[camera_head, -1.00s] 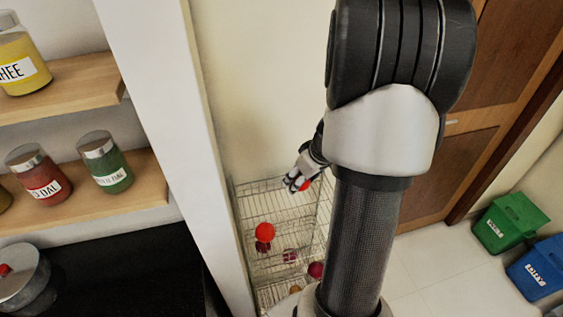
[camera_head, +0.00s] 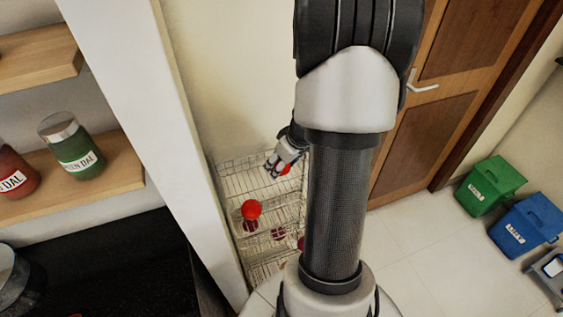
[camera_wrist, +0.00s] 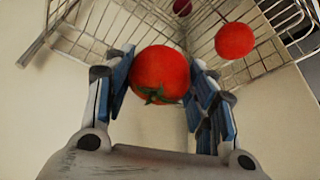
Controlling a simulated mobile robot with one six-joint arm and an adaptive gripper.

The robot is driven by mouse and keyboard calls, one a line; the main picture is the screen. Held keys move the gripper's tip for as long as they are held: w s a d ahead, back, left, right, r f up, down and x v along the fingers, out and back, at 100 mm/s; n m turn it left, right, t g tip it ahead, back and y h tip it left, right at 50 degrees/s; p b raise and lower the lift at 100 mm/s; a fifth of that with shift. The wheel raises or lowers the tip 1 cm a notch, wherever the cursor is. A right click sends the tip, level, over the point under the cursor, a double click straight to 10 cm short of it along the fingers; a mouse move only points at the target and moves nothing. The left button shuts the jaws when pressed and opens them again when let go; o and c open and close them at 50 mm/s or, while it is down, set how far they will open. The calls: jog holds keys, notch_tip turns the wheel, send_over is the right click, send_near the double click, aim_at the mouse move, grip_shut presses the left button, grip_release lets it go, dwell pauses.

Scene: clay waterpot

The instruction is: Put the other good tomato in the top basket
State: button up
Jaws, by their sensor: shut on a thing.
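A red tomato with a green stem (camera_wrist: 160,72) sits between the blue-lined fingers of my gripper (camera_wrist: 163,88) in the wrist view. My gripper is shut on it. In the head view my gripper (camera_head: 275,166) is at the top of the wire basket rack (camera_head: 240,182), and a bit of the held tomato (camera_head: 286,169) shows beside the fingers. Another red tomato (camera_head: 251,209) lies in the rack, lower and to the left; it also shows in the wrist view (camera_wrist: 235,40). I cannot tell whether the held tomato touches the basket.
Dark red round items (camera_head: 278,234) lie lower in the rack. A white wall edge (camera_head: 165,120) stands left of it, beside shelves with jars (camera_head: 72,147). A wooden door (camera_head: 425,110), a green bin (camera_head: 490,186) and a blue bin (camera_head: 525,224) are right. Floor there is clear.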

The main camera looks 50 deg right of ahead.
jog(key=o, duration=1.2)
jog(key=shift+c, duration=0.2)
jog(key=shift+r, duration=0.1)
jog(key=v, duration=1.2)
jog(key=shift+w+a, duration=0.1)
